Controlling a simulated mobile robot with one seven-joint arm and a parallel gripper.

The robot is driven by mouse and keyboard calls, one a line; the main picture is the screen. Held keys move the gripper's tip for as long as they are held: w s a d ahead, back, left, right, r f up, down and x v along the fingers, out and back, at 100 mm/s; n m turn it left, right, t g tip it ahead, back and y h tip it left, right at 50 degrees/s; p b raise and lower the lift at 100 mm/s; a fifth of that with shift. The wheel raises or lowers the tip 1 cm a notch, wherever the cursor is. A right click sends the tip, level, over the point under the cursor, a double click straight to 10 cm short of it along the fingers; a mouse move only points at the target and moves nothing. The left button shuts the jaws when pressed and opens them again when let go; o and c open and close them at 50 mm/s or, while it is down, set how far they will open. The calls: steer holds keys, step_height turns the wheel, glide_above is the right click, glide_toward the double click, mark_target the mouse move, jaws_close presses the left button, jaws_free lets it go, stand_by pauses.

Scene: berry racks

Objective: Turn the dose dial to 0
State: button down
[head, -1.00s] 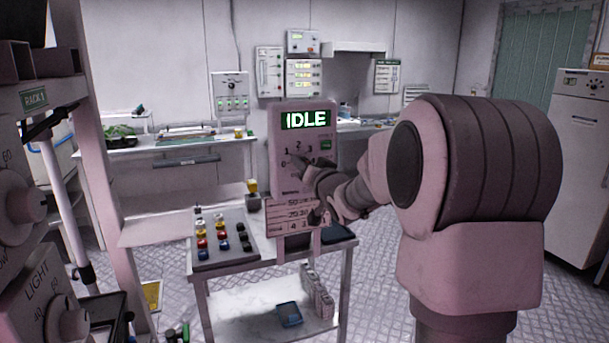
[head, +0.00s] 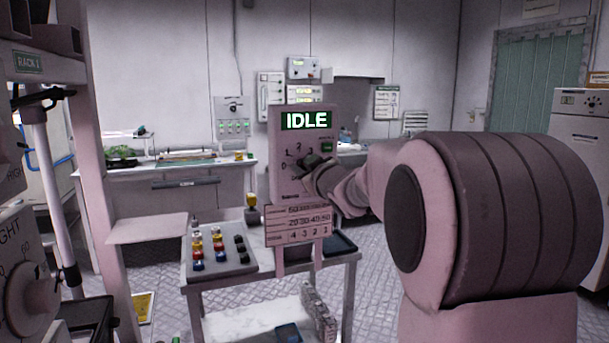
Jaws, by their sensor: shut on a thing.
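The dosing unit (head: 284,188) is an upright pinkish panel in the middle of the head view. Its screen (head: 306,121) reads IDLE in green-white letters. Printed numbers of the dose scale, among them 0, 1, 2 and 3, show to the left of and above the dial. My gripper (head: 314,174) is at the panel's face, shut on the dose dial. The gripper and my arm, reaching in from the right, hide the dial, so its pointer and setting cannot be read.
A card with number rows (head: 297,224) stands in front of the panel's foot. A tray of colored caps (head: 220,268) lies on the cart to the left. Knobs on a rack panel (head: 20,285) are close at the left edge. A back counter (head: 175,167) stands behind.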

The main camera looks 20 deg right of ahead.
steer(key=n+b, duration=0.1)
steer(key=n, duration=0.1)
steer(key=n+b, duration=0.1)
steer(key=shift+f+n, duration=0.2)
steer(key=shift+n, duration=0.2)
steer(key=n+b, duration=0.2)
steer(key=n, duration=0.1)
steer(key=n+b, duration=0.2)
steer(key=n, duration=0.2)
steer(key=shift+n, duration=0.4)
steer(key=shift+n+b, duration=0.65)
steer(key=shift+n, duration=0.55)
steer(key=shift+r, duration=0.1)
steer(key=c, duration=0.5)
jaws_free()
